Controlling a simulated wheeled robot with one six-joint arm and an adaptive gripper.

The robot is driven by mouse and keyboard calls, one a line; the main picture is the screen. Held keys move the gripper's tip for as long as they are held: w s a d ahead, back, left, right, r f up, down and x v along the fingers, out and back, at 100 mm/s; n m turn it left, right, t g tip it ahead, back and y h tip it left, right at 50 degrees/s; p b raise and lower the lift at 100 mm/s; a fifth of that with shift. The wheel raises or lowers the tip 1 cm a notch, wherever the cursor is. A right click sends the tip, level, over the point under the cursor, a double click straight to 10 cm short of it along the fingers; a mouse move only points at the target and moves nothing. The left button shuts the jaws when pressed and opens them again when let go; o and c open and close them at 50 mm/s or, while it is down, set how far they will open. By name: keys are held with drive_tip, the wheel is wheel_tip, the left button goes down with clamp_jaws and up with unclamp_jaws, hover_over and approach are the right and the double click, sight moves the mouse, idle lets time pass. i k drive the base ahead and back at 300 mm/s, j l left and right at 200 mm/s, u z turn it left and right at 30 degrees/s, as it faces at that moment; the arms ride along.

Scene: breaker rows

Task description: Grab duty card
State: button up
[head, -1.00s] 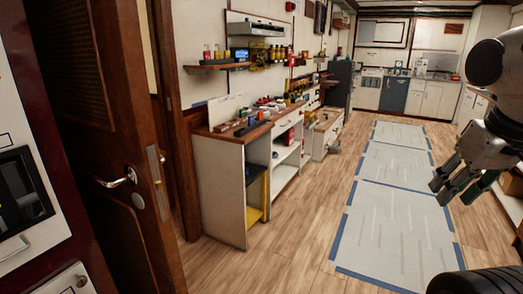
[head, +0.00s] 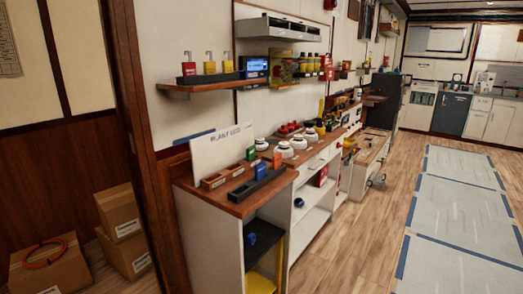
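I cannot make out a duty card for certain. A white lettered board (head: 222,150) stands upright at the back of the near wooden-topped counter (head: 225,207); its writing is too small to read surely. In front of it are small wooden trays (head: 214,181), a dark tray (head: 262,184), and small blue, orange and green items. A paper sheet (head: 8,42) hangs on the wall at the far left; its text is unreadable. My gripper is out of view.
A wall shelf (head: 205,84) holds padlocks and a small blue screen. Cardboard boxes (head: 50,268) lie beyond the dark wooden door frame (head: 135,130) at left. Open wooden floor (head: 350,250) and blue-edged mats (head: 455,215) lie at right.

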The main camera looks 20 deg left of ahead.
sight(251, 151)
drive_tip(key=i+u, duration=0.3)
drive_tip(key=i+l+u, duration=0.25)
drive_tip(key=i, duration=0.25)
drive_tip(key=i+l+u, duration=1.1)
